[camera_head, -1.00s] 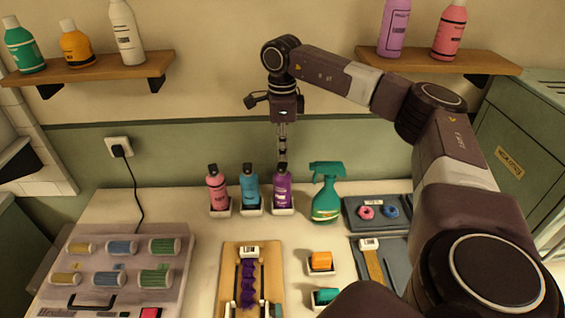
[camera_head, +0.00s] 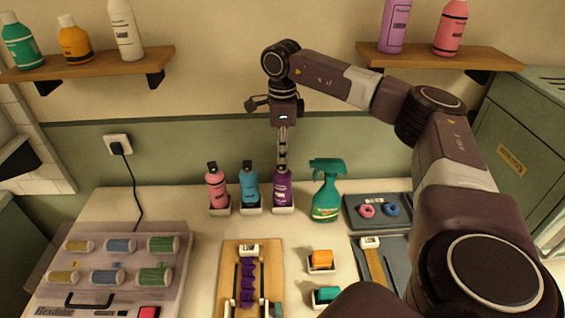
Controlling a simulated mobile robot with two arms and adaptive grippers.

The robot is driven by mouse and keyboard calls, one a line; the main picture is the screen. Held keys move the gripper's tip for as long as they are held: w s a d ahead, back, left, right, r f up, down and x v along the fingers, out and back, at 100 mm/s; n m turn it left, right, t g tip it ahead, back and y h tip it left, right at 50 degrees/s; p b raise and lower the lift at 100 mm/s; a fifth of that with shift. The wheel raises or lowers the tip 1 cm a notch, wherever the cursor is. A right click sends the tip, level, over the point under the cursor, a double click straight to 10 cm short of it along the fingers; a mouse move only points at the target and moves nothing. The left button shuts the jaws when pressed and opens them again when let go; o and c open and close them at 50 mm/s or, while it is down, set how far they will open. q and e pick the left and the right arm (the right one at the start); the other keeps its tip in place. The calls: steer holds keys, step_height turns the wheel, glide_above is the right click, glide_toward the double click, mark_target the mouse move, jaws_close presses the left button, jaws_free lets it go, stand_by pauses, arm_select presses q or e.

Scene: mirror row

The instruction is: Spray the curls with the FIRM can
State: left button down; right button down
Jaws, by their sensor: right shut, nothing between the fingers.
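Three spray cans stand upright in small white holders on the table: a pink can (camera_head: 216,190), a blue can (camera_head: 249,187) and a purple can (camera_head: 282,192). Their labels are too small to read, so I cannot tell which is FIRM. My right gripper (camera_head: 282,167) points down over the purple can, its shut fingers at the can's top and hiding its cap. I cannot tell whether they touch it. The purple curls (camera_head: 248,284) lie on a wooden board (camera_head: 273,262) at the front. My left gripper is not in view.
A green spray bottle (camera_head: 326,190) stands just right of the purple can. A tray with pink and blue rings (camera_head: 350,212) is further right. Orange (camera_head: 321,258) and teal (camera_head: 327,295) items sit right of the board. A roller case (camera_head: 180,272) fills the front left.

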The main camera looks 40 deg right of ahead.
step_height(320, 180, up, 7)
steer(key=p, duration=0.6)
stand_by(0.3)
steer(key=shift+f, duration=0.1)
stand_by(0.4)
